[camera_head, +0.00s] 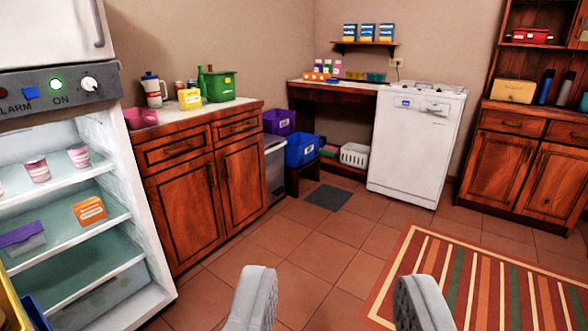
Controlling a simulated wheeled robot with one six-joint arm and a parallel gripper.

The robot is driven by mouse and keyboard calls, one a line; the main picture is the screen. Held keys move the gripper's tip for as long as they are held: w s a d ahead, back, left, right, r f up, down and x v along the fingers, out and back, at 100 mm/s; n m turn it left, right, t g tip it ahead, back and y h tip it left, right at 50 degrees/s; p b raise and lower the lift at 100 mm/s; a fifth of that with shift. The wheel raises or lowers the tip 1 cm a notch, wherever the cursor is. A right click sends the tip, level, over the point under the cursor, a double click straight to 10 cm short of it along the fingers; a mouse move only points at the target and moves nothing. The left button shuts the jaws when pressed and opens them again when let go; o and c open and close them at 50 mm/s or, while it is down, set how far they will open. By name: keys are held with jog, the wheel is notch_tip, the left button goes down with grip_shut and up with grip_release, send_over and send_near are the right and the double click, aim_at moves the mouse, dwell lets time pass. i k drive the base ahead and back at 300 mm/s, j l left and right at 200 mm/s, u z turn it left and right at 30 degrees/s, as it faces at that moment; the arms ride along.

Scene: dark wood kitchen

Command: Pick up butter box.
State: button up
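I cannot read a butter label on any box. A small orange box with a pale label (89,210) sits on the middle shelf of the open fridge (150,255) at the left. A clear tub with a purple lid (22,238) sits left of it on the same shelf. A yellow box (190,98) stands on the counter. My gripper (335,275) is open and empty at the bottom of the picture, its two grey fingers wide apart over the tiled floor. It is well to the right of the fridge and apart from all these boxes.
Pink cups (37,169) stand on the upper fridge shelf. A wooden cabinet (205,185) stands beside the fridge, with a green bin (220,86) on top. A white dishwasher (412,150) is at the back. The tiled floor (305,250) ahead is clear; a striped rug (500,290) lies right.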

aim_at(189, 99)
jog(key=i+l, duration=0.25)
jog(key=i, duration=0.25)
jog(key=i+l, duration=0.3)
jog(key=i, duration=0.25)
jog(key=i+l, duration=0.25)
jog(key=i, duration=0.25)
jog(key=i+j, duration=1.25)
jog(key=i, duration=0.15)
jog(key=i+j, duration=0.1)
jog(key=j, duration=0.25)
jog(key=i+j, duration=0.1)
jog(key=j, duration=0.25)
jog(key=i+j, duration=0.15)
jog(key=j, duration=0.25)
jog(key=i+j, duration=0.1)
jog(key=j, duration=0.25)
